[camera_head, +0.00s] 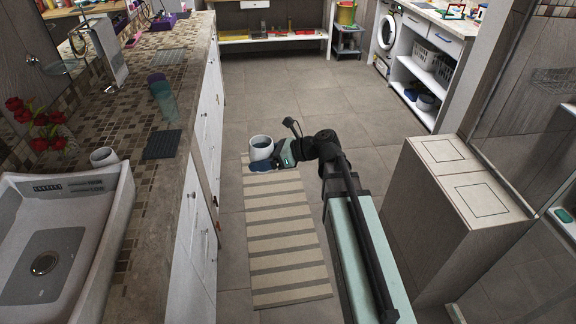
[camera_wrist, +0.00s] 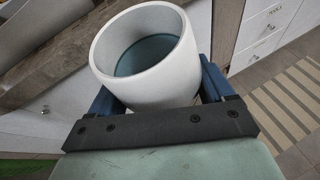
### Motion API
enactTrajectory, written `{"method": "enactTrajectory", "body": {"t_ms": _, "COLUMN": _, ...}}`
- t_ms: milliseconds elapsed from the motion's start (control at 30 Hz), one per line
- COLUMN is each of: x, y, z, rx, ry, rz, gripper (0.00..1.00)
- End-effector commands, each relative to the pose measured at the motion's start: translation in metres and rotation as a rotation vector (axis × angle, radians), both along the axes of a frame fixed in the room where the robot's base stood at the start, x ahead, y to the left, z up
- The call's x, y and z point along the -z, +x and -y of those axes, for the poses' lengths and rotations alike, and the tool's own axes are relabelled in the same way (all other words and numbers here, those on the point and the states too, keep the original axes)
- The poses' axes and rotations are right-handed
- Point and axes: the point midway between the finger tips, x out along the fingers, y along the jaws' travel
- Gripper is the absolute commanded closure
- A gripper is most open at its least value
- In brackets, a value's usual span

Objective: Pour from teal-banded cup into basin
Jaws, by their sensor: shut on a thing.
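A white cup (camera_head: 262,148) is held out over the floor, to the right of the counter. In the wrist view the cup (camera_wrist: 150,75) fills the middle, its mouth facing up and slightly tilted in the picture, with a teal surface inside. No teal band shows clearly on its outside. My gripper (camera_head: 264,164) is shut on the cup, with blue fingers on both sides of it in the wrist view (camera_wrist: 158,98). The white basin (camera_head: 112,218) with a round drain stands at the left on the counter, apart from the cup.
Another white cup (camera_head: 104,157) stands behind the basin. A dark ribbed mat (camera_head: 162,145), a translucent teal tumbler (camera_head: 165,104) and red flowers (camera_head: 40,124) are on the tiled counter. A striped rug (camera_head: 285,235) lies below my arm. A cabinet (camera_head: 455,190) stands at the right.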

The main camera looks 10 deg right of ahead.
Motion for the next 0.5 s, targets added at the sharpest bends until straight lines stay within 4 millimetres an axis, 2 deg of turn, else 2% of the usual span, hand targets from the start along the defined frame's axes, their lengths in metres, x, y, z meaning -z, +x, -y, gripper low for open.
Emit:
{"method": "enactTrajectory", "body": {"t_ms": 33, "x": -0.008, "y": 0.004, "z": -0.017, "rx": -0.036, "ry": 0.001, "rz": 0.003, "gripper": 0.74}}
{"method": "enactTrajectory", "body": {"t_ms": 267, "x": -0.036, "y": 0.003, "z": -0.086, "rx": -0.176, "ry": 0.001, "rz": 0.003, "gripper": 0.74}}
{"method": "enactTrajectory", "body": {"t_ms": 500, "x": -0.068, "y": -0.008, "z": -0.16, "rx": -0.324, "ry": 0.001, "rz": 0.004, "gripper": 0.74}}
